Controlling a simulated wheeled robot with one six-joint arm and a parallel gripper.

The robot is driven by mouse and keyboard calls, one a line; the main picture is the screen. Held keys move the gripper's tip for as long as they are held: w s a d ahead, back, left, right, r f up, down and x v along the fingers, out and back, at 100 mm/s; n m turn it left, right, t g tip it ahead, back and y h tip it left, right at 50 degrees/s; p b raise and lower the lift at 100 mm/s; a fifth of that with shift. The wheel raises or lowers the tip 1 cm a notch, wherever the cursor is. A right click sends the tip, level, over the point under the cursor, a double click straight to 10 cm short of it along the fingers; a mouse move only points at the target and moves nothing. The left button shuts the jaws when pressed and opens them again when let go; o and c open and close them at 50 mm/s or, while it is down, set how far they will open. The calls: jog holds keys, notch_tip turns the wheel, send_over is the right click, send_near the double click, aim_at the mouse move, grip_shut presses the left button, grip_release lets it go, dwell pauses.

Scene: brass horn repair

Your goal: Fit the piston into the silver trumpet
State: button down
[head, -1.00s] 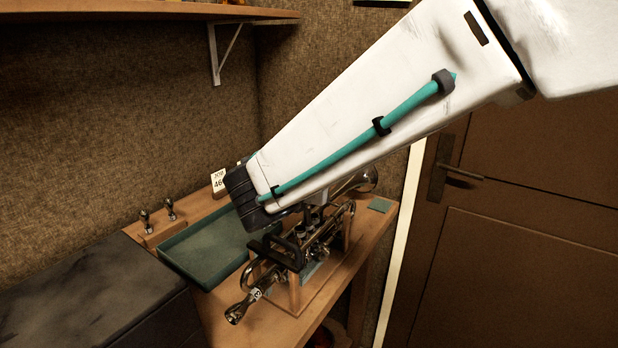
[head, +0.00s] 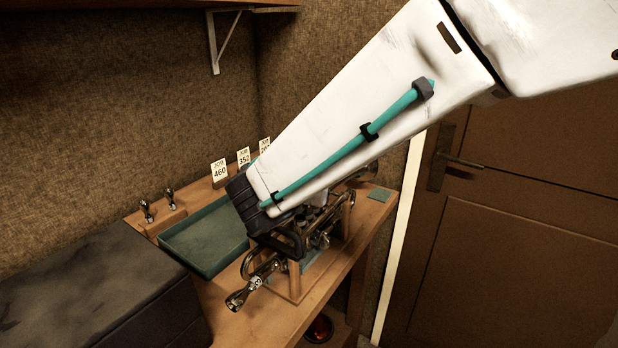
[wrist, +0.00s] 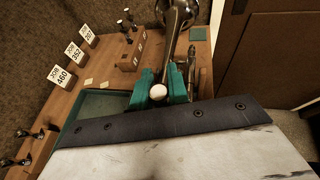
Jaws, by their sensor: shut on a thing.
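The silver trumpet (head: 237,299) stands on a wooden stand on the bench, its mouthpiece end toward the front left. In the wrist view its bell (wrist: 181,14) shows beyond my gripper. My gripper (wrist: 162,88) has teal fingers shut on a small piece with a round white end, seemingly the piston (wrist: 158,92). In the head view my gripper (head: 287,236) is low over the trumpet's valve section. The piston's lower part is hidden, so I cannot tell whether it is inside a valve casing.
A green tray (head: 205,266) lies left of the trumpet. Wooden blocks with small metal parts (head: 158,207) stand behind it, near job cards (head: 219,171). A dark box (head: 95,290) fills the front left. A small green pad (head: 380,195) lies at the bench's right end.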

jog(key=shift+f, duration=1.95)
notch_tip(320, 180, up, 9)
dwell(1.7)
jog(key=shift+f, duration=3.15)
dwell(0.8)
